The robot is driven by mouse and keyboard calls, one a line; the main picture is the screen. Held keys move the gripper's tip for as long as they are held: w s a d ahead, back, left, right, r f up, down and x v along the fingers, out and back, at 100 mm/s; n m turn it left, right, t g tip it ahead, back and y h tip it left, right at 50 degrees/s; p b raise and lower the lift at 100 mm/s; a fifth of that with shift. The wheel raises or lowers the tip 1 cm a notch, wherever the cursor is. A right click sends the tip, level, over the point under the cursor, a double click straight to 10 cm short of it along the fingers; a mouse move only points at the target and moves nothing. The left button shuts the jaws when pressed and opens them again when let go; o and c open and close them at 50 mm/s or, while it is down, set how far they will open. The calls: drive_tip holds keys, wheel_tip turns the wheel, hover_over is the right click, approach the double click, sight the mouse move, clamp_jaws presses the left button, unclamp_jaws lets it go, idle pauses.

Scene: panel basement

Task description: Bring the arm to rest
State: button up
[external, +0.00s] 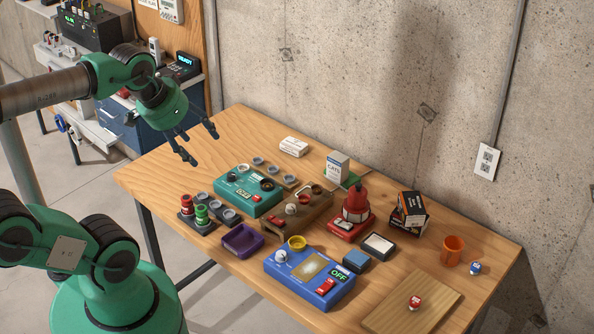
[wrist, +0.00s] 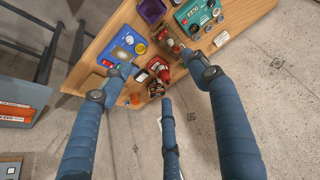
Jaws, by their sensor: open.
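My gripper (external: 203,149) hangs in the air above the back left corner of the wooden table (external: 165,172) in the external view. Its fingers are spread, point downward, and hold nothing. In the wrist view my gripper (wrist: 167,78) shows blue fingers wide apart, with the table beyond them and nothing between them in their grip. My arm reaches in from the left edge of the external view, raised clear of the table.
The table holds a teal control box (external: 248,190), a blue box (external: 310,275), a purple tray (external: 242,241), a red beacon (external: 355,205), an orange cup (external: 453,250) and a wooden board (external: 425,300). A concrete wall (external: 350,80) stands behind. A cluttered bench (external: 90,130) is at the left.

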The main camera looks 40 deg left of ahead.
wheel_tip(320, 180, down, 5)
drive_tip(key=b, duration=0.5)
drive_tip(key=shift+o, duration=0.5)
idle(0.8)
drive_tip(key=shift+o, duration=0.8)
drive_tip(key=shift+r, duration=0.1)
